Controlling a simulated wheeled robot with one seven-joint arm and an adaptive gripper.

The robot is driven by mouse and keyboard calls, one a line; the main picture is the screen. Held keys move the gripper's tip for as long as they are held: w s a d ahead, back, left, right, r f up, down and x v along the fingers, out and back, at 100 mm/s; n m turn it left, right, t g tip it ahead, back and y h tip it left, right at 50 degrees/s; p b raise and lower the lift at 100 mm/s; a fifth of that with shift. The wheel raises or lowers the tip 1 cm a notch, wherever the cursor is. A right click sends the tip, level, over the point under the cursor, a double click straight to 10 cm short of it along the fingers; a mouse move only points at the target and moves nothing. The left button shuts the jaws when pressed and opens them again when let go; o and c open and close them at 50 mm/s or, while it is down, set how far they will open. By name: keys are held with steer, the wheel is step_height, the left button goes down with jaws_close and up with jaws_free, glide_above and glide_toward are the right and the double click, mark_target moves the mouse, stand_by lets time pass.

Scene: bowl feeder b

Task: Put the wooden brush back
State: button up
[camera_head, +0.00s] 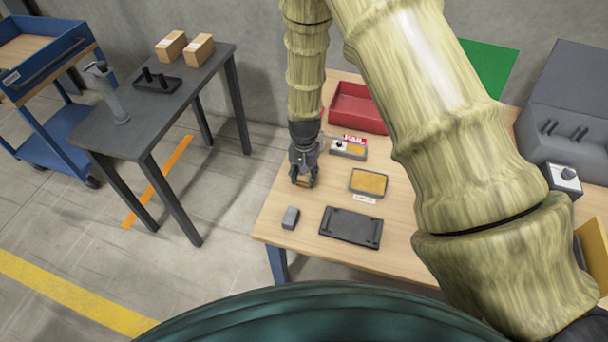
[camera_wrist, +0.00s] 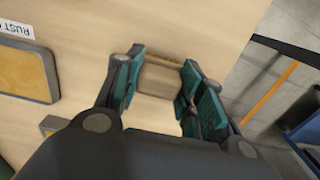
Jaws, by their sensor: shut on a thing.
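My gripper (camera_head: 303,181) is over the left part of the wooden table, pointing down. In the wrist view its teal-padded fingers (camera_wrist: 160,92) are shut on the wooden brush (camera_wrist: 158,78), a small light-brown block. The fingers cover most of the brush in the head view. I cannot tell whether it touches the tabletop.
A grey machine (camera_head: 570,105) stands right.

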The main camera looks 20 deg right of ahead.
steer(key=shift+f, duration=0.15)
steer(key=o, duration=0.9)
step_height(320, 180, up, 12)
steer(key=shift+r+b, duration=0.2)
steer(key=shift+b, duration=0.25)
